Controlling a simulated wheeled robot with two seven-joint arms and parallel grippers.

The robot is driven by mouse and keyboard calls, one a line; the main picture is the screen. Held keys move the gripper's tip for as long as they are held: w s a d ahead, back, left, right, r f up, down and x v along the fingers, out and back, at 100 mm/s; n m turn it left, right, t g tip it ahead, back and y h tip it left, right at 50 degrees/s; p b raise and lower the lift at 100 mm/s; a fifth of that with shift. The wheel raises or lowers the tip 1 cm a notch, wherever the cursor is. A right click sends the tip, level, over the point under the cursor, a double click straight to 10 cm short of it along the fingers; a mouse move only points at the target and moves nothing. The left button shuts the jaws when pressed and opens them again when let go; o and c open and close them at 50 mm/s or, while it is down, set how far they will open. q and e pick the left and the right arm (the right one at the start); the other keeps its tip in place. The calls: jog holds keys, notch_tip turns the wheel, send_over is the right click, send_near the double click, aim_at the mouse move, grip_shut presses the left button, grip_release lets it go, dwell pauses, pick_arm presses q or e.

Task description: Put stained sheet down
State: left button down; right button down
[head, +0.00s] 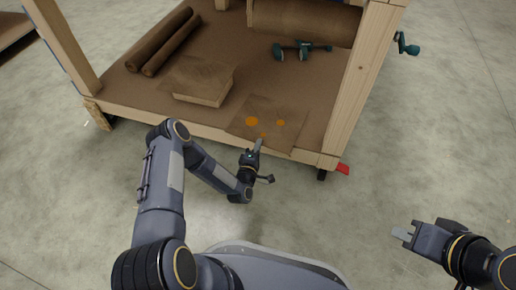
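The stained sheet (267,113) is a thin brown square with several orange spots. It lies at the front right of the low wooden platform (140,89), close to the platform's front edge. My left gripper (259,144) has its fingertips at the sheet's near edge, overlapping it in the head view. Whether the fingers are closed on the sheet is too small to tell. My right gripper (400,234) is off to the right over the bare floor, apart from everything. Its finger gap does not show clearly.
A stack of brown sheets (202,86) lies left of the stained sheet. Two brown rolls (160,42) lie at the back left, and a larger roll (304,20) at the back. Green power tools (301,49) lie behind the sheet. Wooden posts (361,85) flank the platform.

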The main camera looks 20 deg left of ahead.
pick_arm(q)
jog(key=shift+r, duration=0.1)
jog(key=shift+f, duration=0.2)
jog(key=c, duration=1.7)
grip_release()
